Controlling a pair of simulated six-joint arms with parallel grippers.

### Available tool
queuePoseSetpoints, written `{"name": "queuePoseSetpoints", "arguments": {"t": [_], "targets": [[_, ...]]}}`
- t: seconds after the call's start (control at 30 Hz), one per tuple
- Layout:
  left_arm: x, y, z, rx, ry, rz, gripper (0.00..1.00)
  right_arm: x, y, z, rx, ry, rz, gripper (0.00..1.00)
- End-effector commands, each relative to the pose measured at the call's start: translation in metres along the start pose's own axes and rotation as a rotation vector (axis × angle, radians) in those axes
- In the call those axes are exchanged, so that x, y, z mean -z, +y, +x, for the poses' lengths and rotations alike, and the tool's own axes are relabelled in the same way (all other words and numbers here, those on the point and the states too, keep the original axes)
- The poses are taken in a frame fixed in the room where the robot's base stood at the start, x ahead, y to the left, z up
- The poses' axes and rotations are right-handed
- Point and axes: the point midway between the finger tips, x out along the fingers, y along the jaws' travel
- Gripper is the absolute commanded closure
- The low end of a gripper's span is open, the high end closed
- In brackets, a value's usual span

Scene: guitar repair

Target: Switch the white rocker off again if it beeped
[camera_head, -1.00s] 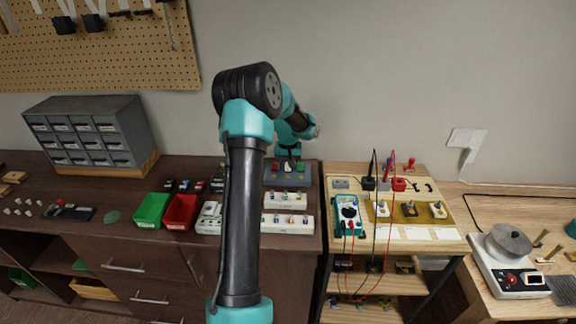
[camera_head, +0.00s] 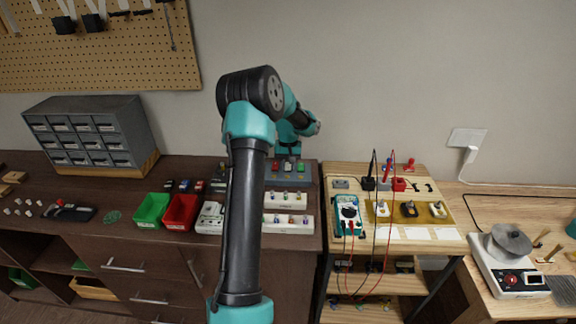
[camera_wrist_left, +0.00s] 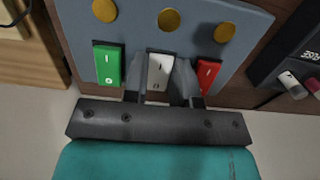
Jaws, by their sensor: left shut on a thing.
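The grey switch panel (camera_head: 304,181) stands on the dark bench behind the white strips. In the left wrist view, the white rocker (camera_wrist_left: 159,72) sits between the green rocker (camera_wrist_left: 108,64) and the red rocker (camera_wrist_left: 207,75). Gold discs (camera_wrist_left: 168,19) line the panel above them. My left gripper (camera_wrist_left: 160,80) is at the white rocker, with one dark finger on each side of it, shut on it. The fingers hide part of its sides. I cannot tell which way the rocker is tipped. My right gripper is not in view.
White strips (camera_head: 290,223) with small parts lie in front of the panel. Green (camera_head: 152,209) and red (camera_head: 181,212) bins stand to the left. A teal multimeter (camera_head: 348,215) with leads stands on the wooden table at right. My left arm crosses the bench's middle.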

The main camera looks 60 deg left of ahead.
Motion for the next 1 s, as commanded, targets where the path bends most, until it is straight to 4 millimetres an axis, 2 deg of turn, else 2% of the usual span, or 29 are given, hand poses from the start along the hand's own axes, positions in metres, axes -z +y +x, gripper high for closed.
{"name": "queuePoseSetpoints", "arguments": {"t": [0.4, 0.77, 0.8, 1.0], "targets": [[0.0056, 0.0003, -0.0015, -0.002, -0.201, 0.000, 0.98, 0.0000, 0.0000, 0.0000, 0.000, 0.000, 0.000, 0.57], [0.0054, 0.0000, -0.0026, -0.002, -0.222, 0.001, 0.98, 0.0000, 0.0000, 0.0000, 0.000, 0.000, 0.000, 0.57], [0.0054, 0.0001, -0.0026, -0.002, -0.222, 0.001, 0.74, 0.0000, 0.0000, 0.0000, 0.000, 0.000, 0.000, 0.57], [0.0052, 0.0001, -0.0024, -0.002, -0.222, 0.001, 0.54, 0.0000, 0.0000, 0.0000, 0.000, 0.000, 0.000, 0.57]]}}
